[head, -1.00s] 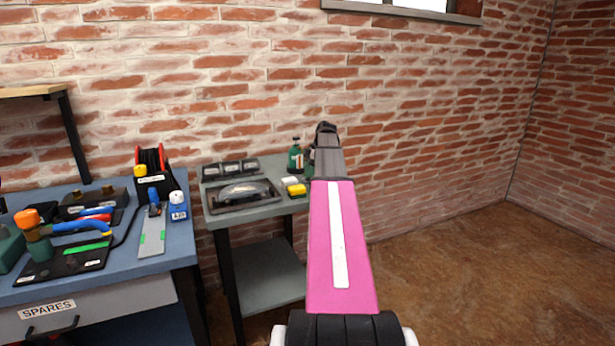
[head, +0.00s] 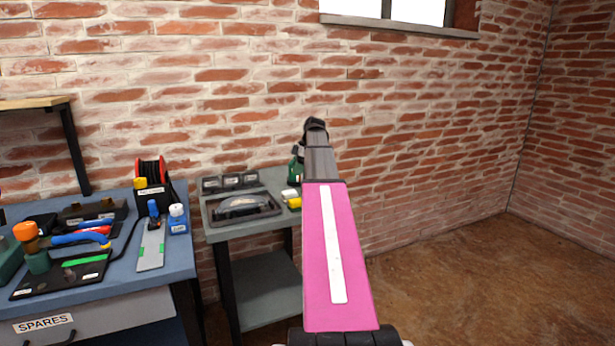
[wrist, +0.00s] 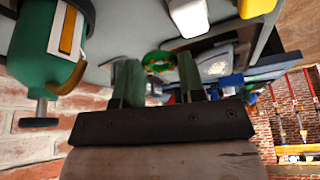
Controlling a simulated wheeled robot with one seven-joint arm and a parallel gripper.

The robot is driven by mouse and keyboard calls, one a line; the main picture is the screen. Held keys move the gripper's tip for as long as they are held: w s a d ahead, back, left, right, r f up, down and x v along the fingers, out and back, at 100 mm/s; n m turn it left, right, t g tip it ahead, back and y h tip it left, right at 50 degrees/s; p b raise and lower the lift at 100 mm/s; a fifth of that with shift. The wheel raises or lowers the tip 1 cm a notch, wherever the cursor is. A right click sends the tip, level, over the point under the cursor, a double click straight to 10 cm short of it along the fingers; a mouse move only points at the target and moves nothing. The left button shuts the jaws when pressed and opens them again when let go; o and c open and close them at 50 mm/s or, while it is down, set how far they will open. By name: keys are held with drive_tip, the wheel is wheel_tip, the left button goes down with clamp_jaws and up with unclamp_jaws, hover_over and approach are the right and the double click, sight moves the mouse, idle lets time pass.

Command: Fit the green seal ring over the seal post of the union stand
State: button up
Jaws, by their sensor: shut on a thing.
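In the wrist view my gripper (wrist: 158,78) has its two fingers apart with the green seal ring (wrist: 150,62) between them. The ring is small, and coloured things behind it show around and through it. In the head view my pink arm reaches toward the wall, and the gripper is hidden behind its dark end. I cannot clearly identify the union stand or its seal post.
A grey side table (head: 225,232) carries a dark tray (head: 240,207), a yellow block (head: 294,203) and a green bottle (head: 295,172). The bottle (wrist: 45,45) is close to the gripper in the wrist view. The blue bench (head: 180,262) at left holds tools and a cable reel (head: 152,178).

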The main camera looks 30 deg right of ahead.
drive_tip(key=a+r, duration=0.4)
drive_tip(key=a, duration=0.2)
drive_tip(key=shift+w+a, duration=0.35)
